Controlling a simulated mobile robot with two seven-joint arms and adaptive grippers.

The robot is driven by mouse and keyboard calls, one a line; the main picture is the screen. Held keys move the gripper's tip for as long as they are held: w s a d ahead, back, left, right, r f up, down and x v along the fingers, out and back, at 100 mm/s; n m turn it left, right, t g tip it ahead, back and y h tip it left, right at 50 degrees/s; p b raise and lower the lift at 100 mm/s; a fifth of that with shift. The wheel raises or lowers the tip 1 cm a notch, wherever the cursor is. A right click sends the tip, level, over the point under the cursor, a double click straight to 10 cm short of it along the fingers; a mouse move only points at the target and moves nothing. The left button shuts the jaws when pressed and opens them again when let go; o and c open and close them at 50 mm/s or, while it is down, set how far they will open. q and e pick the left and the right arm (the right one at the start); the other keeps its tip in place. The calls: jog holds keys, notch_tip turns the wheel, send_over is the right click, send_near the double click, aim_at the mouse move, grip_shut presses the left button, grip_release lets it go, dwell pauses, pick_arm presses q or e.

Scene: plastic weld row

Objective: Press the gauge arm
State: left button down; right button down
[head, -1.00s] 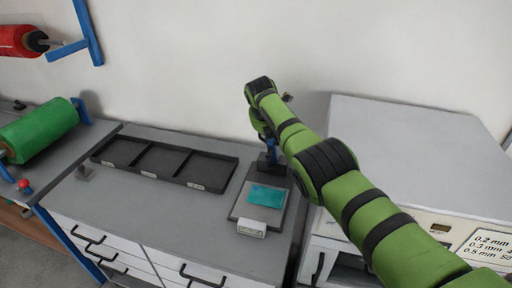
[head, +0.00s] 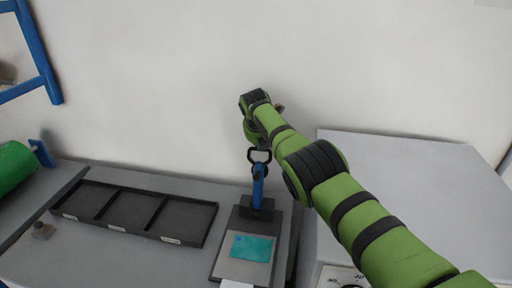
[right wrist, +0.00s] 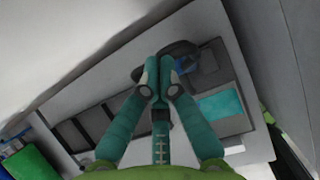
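The gauge stands on the bench with a flat plate (head: 228,268), a dark block at its back and a blue arm (head: 258,187) standing up. A teal sheet (head: 252,248) lies on the plate and also shows in the right wrist view (right wrist: 220,105). My right gripper (right wrist: 159,65) has its fingertips together, above the gauge's back end. In the head view a dark loop shows between my right wrist and the top of the blue arm. I cannot tell whether the fingers touch the arm. My left gripper is not in view.
A black tray with three compartments (head: 134,213) lies left of the gauge. A grey box-shaped machine (head: 410,180) stands to the right. A green roll (head: 14,166) and a blue frame (head: 38,50) are at the far left. The wall is close behind.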

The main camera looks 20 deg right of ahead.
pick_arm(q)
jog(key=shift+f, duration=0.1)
pick_arm(e)
jog(key=shift+w+d+f, duration=0.1)
jog(key=shift+w+d, duration=0.05)
jog(key=shift+d, duration=0.15)
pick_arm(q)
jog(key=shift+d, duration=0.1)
pick_arm(e)
jog(key=shift+d, duration=0.1)
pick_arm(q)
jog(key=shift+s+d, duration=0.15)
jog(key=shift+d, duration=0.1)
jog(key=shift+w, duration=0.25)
pick_arm(e)
jog(key=shift+r, duration=0.2)
jog(key=shift+r, duration=0.3)
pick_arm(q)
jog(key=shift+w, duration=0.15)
pick_arm(e)
jog(key=v, duration=1.1)
jog(key=shift+s+a, duration=0.3)
jog(key=shift+a, duration=0.15)
jog(key=shift+r, duration=0.1)
